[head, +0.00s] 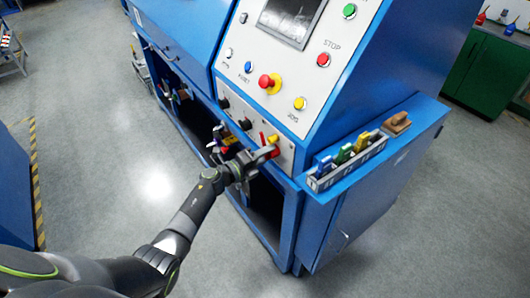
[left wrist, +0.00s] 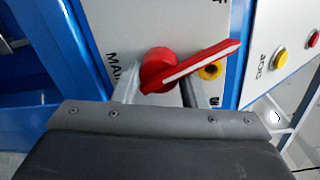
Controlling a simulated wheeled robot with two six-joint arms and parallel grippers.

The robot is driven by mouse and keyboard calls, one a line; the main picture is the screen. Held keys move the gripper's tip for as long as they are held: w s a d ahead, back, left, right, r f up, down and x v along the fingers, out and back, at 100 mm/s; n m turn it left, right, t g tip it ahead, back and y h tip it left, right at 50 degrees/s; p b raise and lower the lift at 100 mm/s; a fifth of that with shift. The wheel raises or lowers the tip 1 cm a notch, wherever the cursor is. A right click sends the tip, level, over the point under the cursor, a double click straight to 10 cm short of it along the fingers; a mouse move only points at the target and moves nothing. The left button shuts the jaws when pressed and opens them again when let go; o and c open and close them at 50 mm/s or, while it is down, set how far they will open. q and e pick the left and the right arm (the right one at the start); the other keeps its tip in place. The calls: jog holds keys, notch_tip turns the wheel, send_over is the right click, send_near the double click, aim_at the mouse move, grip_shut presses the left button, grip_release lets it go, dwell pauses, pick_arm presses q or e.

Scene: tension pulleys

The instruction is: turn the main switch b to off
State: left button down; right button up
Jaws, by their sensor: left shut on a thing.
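The main switch is a red rotary knob with a long red lever (left wrist: 205,62) on the light panel, in the left wrist view. The lever slants up to the right, and part of a yellow piece shows behind it. Printed letters "MAI" show left of the knob; the rest is hidden. My left gripper (left wrist: 158,90) has one finger on each side of the knob and is shut on it. In the head view my left gripper (head: 268,152) is at the lower panel, where it partly covers the red and yellow switch (head: 273,141). My right gripper is not in view.
The panel above carries a red button on yellow (head: 269,83), a STOP button (head: 323,59) and a screen (head: 292,18). Black knobs (head: 245,124) sit left of the switch. A rack (head: 318,184) with coloured items juts out at right. Open floor lies around the blue machine.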

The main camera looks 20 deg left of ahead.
pick_arm(q)
jog(key=shift+r+n+p, duration=0.1)
jog(key=shift+n+p, duration=0.6)
jog(key=shift+n, duration=0.5)
jog(key=shift+n+p, duration=0.5)
jog(key=shift+n, duration=0.6)
jog(key=shift+n, duration=0.3)
jog(key=c, duration=0.9)
grip_release()
jog(key=shift+w, duration=0.1)
jog(key=shift+a, duration=0.15)
